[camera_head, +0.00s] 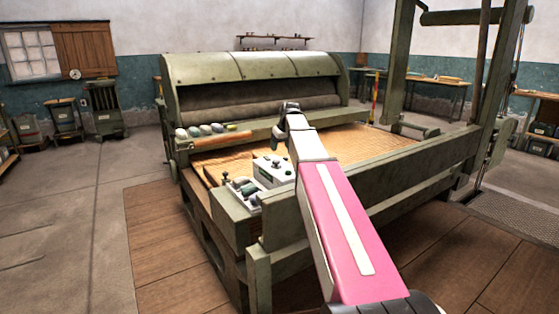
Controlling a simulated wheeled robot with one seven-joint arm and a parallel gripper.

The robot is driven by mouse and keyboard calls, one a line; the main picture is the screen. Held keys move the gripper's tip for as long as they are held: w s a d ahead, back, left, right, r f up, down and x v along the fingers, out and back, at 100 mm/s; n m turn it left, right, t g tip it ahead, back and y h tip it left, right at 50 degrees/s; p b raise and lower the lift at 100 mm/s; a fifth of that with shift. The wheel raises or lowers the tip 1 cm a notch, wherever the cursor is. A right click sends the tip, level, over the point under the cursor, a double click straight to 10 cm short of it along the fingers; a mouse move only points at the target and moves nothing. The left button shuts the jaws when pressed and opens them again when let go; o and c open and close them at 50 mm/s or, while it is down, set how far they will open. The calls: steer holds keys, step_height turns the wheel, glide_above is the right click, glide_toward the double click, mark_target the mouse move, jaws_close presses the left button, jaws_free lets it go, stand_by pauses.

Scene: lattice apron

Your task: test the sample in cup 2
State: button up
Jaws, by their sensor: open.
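My arm reaches forward over the machine's bed. My gripper (276,143) is at its far end, small and partly hidden by the wrist, open, with nothing seen in it. Several small pale, rounded items (205,129) stand in a row on the left end of the machine's ledge; they may be cups, but no numbers can be read, so I cannot tell which is cup 2. A pale box with dark green parts (271,171) sits on the near left of the bed, below my gripper.
The large green machine (250,68) has a curved hood and a wooden bed (350,139). A thick green rail (400,163) runs along its near side, and a tall frame (492,80) rises at right. The floor at left (65,200) is clear.

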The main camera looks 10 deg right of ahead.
mark_target(276, 161)
steer(key=x, duration=0.9)
steer(key=c, duration=0.9)
